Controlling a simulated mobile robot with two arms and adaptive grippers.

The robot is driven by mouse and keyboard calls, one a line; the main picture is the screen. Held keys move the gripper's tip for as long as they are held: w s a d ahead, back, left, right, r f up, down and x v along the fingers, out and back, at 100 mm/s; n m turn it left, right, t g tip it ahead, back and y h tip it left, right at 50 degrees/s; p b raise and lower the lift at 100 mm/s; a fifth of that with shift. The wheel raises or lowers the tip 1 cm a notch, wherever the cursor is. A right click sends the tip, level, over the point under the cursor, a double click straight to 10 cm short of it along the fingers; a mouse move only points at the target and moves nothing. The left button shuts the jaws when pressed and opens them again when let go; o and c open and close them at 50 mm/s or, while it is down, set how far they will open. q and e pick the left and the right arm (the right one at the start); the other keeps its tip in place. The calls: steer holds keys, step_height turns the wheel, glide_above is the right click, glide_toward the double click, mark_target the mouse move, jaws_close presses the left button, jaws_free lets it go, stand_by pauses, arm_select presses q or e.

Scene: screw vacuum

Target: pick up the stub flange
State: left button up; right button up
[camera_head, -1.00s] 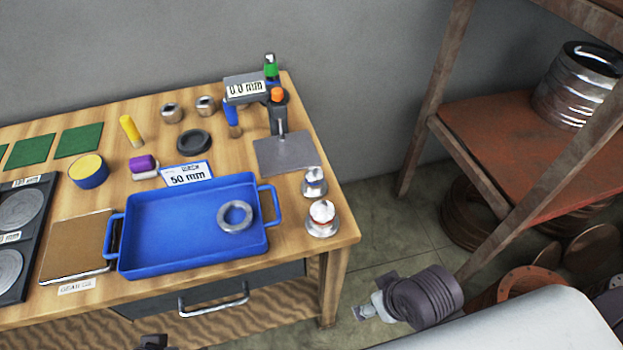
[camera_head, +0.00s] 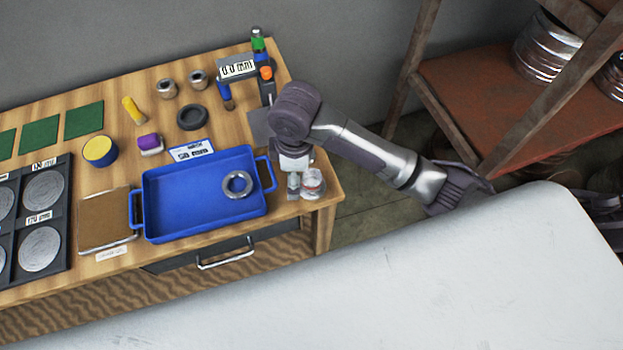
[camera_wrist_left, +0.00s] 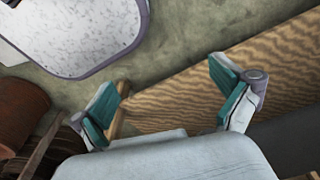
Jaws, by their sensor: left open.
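Two silver flanged metal pieces stand at the table's right end; I cannot tell which is the stub flange. The front one, with a reddish band (camera_head: 313,184), shows in the head view; the rear one is mostly hidden behind my right arm. My right gripper (camera_head: 293,185) points down just left of the front piece, near or touching it. I cannot tell whether it is open or holds anything. My left gripper (camera_wrist_left: 167,104) is open and empty in the left wrist view, its teal-padded fingers wide apart beside the table's wooden side. It is outside the head view.
A blue tray (camera_head: 180,210) with a metal ring (camera_head: 237,185) lies left of my right gripper.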

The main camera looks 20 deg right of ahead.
mark_target(311, 178)
steer(key=w+d+r+n+h, duration=0.1)
steer(key=w+d+r+h, duration=0.1)
steer(key=w+d+r, duration=0.15)
steer(key=shift+n, duration=0.3)
steer(key=f, duration=0.6)
steer(key=d+f+p, duration=0.1)
steer(key=f, duration=0.2)
steer(key=shift+w, duration=0.15)
steer(key=f, duration=0.1)
steer(key=f+p, duration=0.1)
steer(key=f, duration=0.2)
steer(key=shift+s+d+f+p, duration=0.1)
steer(key=shift+s+d+p, duration=0.15)
steer(key=shift+s+p, duration=0.1)
steer(key=shift+f, duration=0.6)
arm_select(q)
steer(key=s+a+f, duration=0.1)
steer(key=s, duration=0.6)
steer(key=shift+s+a+f+g, duration=0.25)
steer(key=shift+s+g, duration=0.05)
steer(key=shift+s, duration=0.05)
arm_select(e)
steer(key=c, duration=1.4)
steer(key=shift+r, duration=0.1)
steer(key=shift+c, duration=0.2)
